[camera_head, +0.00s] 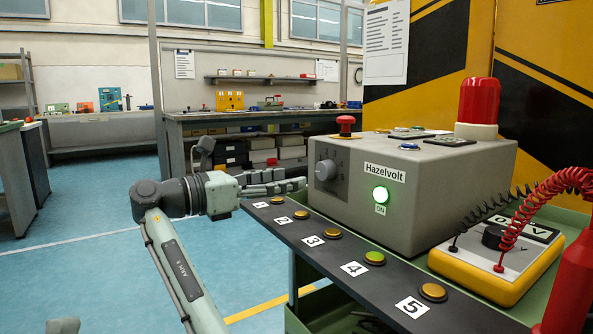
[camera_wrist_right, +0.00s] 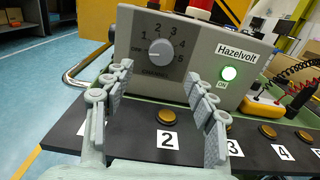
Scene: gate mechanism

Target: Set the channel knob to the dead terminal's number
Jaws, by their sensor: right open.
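The grey Hazelvolt box (camera_head: 430,185) has a round channel knob (camera_head: 326,170) on its front. In the right wrist view the knob (camera_wrist_right: 161,52) has OFF and 1 to 5 around it; its pointer setting is too small to tell. My right gripper (camera_wrist_right: 155,85) is open and empty in front of the knob, fingers on either side and apart from it. In the head view the right gripper (camera_head: 288,183) is side-on. Terminals 1 to 5 line the dark strip; terminal 4 (camera_head: 374,258) looks greener. The yellow meter (camera_head: 490,270) has a display I cannot read surely.
A green ON lamp (camera_head: 380,195) glows. A red mushroom button (camera_head: 346,124) and red beacon (camera_head: 479,101) stand on the box. A red probe (camera_head: 570,285) with a coiled cord is at right. The dark terminal strip (camera_wrist_right: 120,140) lies below the gripper. Floor at left is free.

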